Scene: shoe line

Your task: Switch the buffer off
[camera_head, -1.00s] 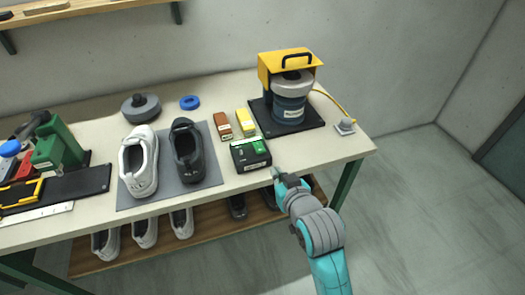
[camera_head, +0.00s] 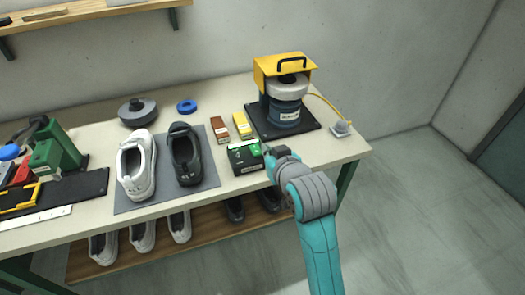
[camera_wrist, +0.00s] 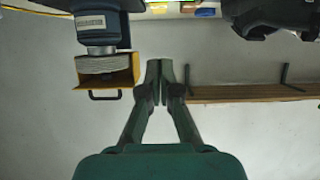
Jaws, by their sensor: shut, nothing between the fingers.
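The buffer (camera_head: 287,95) stands at the right end of the bench on a black base plate, with a blue-grey body, a pale wheel on top and a yellow hood. It also shows upside down in the wrist view (camera_wrist: 100,32). A yellow cable runs from it to a small grey box with a knob (camera_head: 342,128). A black box with green parts on top (camera_head: 240,160) sits at the front edge. My gripper (camera_head: 266,149) is shut and empty, beside the black box's right side; whether they touch is unclear. In the wrist view its fingertips (camera_wrist: 159,75) are together.
A white shoe (camera_head: 136,167) and a black shoe (camera_head: 186,155) stand on a grey mat left of the black box. Brown (camera_head: 219,130) and yellow (camera_head: 242,125) blocks lie behind it. Bare bench lies between the buffer's plate and the grey box.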

